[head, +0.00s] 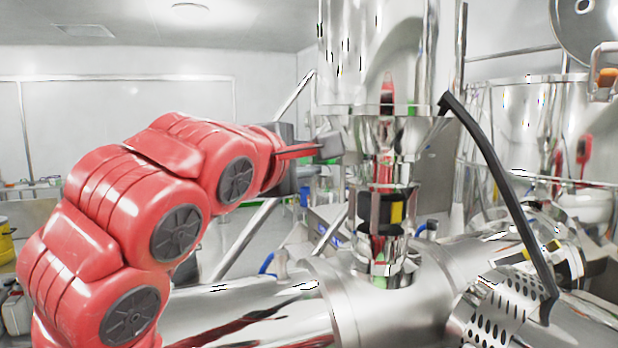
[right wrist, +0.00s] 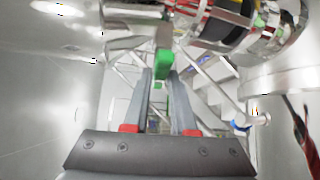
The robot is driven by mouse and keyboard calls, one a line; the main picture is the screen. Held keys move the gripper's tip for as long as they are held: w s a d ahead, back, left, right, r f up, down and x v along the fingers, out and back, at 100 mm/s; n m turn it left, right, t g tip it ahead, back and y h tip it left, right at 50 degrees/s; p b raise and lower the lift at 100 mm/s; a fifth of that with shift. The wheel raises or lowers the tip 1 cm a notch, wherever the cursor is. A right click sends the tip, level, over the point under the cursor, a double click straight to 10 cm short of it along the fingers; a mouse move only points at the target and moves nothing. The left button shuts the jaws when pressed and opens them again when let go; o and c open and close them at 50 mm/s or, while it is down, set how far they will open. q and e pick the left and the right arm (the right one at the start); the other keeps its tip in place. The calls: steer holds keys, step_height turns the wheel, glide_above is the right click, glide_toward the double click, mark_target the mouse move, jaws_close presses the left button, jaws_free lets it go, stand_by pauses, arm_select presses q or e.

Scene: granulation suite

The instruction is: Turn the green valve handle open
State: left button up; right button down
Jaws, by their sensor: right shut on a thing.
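The green valve handle (right wrist: 162,65) shows in the right wrist view as a small green block at the fingertips, below a shiny steel fitting. My right gripper (right wrist: 160,80) is shut on it, its two grey fingers on either side. In the head view the gripper (head: 328,149) reaches rightward to the left side of the vertical steel pipe (head: 385,175) under the hopper. There the handle is mostly hidden by the fingers and wrist, so its angle is hard to tell. My left gripper is in neither view.
A steel hopper (head: 365,50) stands above the pipe, and a wide horizontal steel vessel (head: 400,290) lies below it. A black curved bar (head: 500,185) and a perforated guard (head: 500,312) are at the right.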

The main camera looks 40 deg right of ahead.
steer(key=shift+r, duration=0.1)
steer(key=shift+w+r+n+g+y+p, duration=0.15)
steer(key=shift+n+g+y+p, duration=0.5)
steer(key=shift+p, duration=0.5)
steer(key=shift+s+r+n+g+y+p, duration=0.1)
steer(key=shift+n+g+y+p, duration=0.55)
steer(key=shift+p, duration=0.5)
steer(key=c, duration=0.7)
jaws_free()
steer(key=shift+w+d, duration=0.1)
